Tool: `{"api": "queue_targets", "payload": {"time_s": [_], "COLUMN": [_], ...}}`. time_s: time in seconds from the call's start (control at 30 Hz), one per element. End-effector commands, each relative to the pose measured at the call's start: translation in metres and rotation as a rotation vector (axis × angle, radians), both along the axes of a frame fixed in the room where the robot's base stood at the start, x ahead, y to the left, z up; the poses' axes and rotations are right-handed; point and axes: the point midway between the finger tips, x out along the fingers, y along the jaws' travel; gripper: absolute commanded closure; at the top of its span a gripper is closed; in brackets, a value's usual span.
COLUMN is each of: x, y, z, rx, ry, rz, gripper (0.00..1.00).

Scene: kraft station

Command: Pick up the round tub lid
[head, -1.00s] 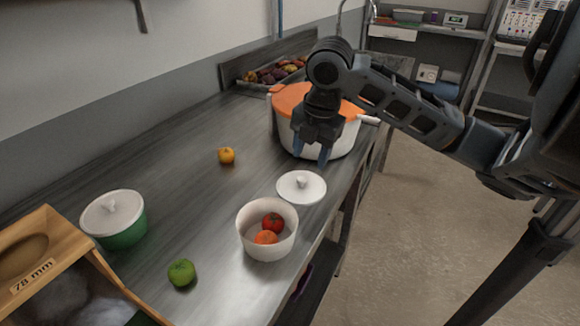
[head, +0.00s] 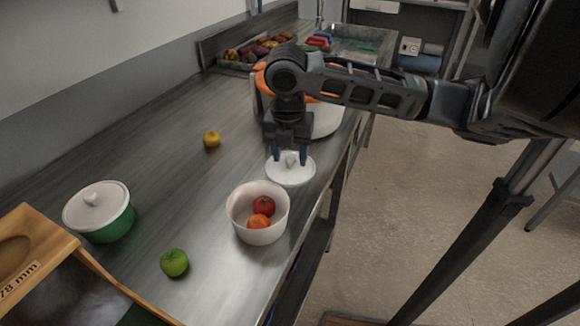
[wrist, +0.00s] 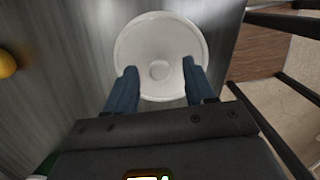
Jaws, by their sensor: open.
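The round tub lid (head: 291,174) is white with a small knob on top. It lies flat on the metal counter, just behind the white tub (head: 240,212). In the wrist view the lid (wrist: 160,35) is near the top centre, with its knob (wrist: 159,70) between the fingers' tips. My gripper (head: 291,158) is open and points down over the lid, with its blue fingertips on either side of the knob. In the wrist view my gripper (wrist: 159,76) holds nothing. I cannot tell whether the fingertips touch the lid.
The tub holds a tomato (head: 264,205) and an orange fruit (head: 259,222). A lidded green pot (head: 117,226), a green fruit (head: 174,263) and a yellow fruit (head: 211,139) stand leftward. The counter's right edge is close.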

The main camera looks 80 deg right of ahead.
Motion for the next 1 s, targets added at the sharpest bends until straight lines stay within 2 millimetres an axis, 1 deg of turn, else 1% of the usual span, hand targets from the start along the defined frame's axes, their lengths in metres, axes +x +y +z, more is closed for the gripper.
{"api": "queue_targets", "payload": {"time_s": [0.1,0.27,0.37,0.83,0.87,1.0], "x": [0.0002,0.0002,0.0002,0.0001,0.0001,0.0001], "y": [-0.0005,-0.0006,-0.0006,-0.0006,-0.0006,-0.0006], "z": [-0.0045,-0.0043,-0.0043,-0.0041,-0.0041,-0.0041], "rx": [-0.001,-0.001,-0.001,-0.001,-0.001,-0.001], "ry": [-0.002,-0.002,-0.001,-0.001,-0.001,-0.001], "rz": [0.001,0.001,0.000,0.000,0.000,0.000], "gripper": [0.46,0.46,0.54,0.99,1.00,1.00]}}
